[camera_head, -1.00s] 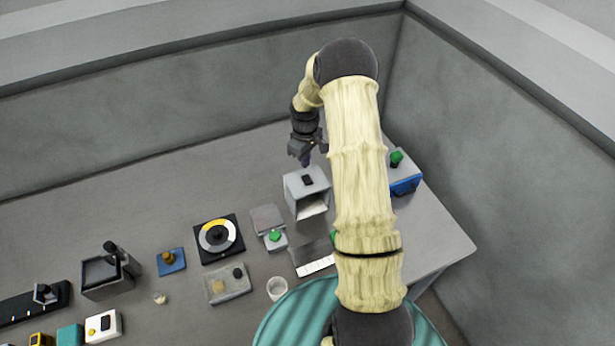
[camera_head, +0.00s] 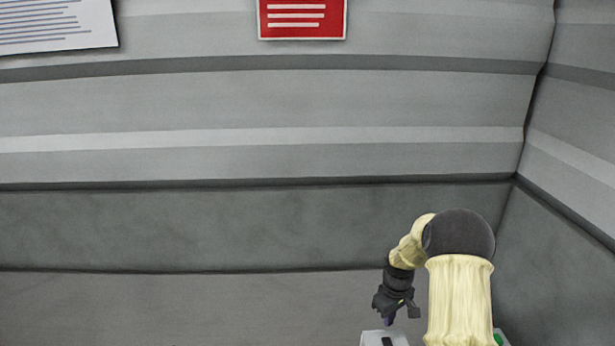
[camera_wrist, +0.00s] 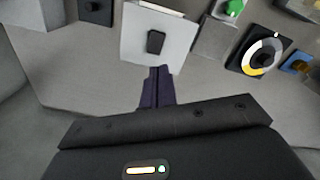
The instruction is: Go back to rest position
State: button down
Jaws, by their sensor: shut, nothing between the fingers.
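My gripper (camera_head: 390,318) hangs at the end of my bent arm near the bottom of the head view, with its fingers pointing down. Its fingers are together and empty, and they also show in the wrist view (camera_wrist: 156,84). The white box with a black knob (camera_wrist: 142,48) lies just beyond the fingertips in the wrist view. Only the top of this box (camera_head: 372,340) shows at the lower edge of the head view.
In the wrist view, the dial with a white and yellow ring (camera_wrist: 261,58) is at the right, and a green knob (camera_wrist: 233,8) is at the top. Bare table (camera_wrist: 95,88) lies left of the fingers. Walls stand behind and at right.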

jog(key=s+a+r+m+b, duration=0.2)
jog(key=s+a, duration=0.1)
jog(key=s, duration=0.4)
jog(key=s+a+r+m+t+b, duration=0.1)
jog(key=s+a+r+b, duration=0.1)
jog(key=s, duration=0.6)
jog(key=s+a+r+m+t+b, duration=0.1)
jog(key=s+a+r+m+b, duration=0.1)
jog(key=s+a+b, duration=0.2)
jog(key=s+a, duration=0.2)
jog(key=s, duration=0.2)
jog(key=shift+s+r+m, duration=0.2)
jog(key=shift+r+m, duration=0.1)
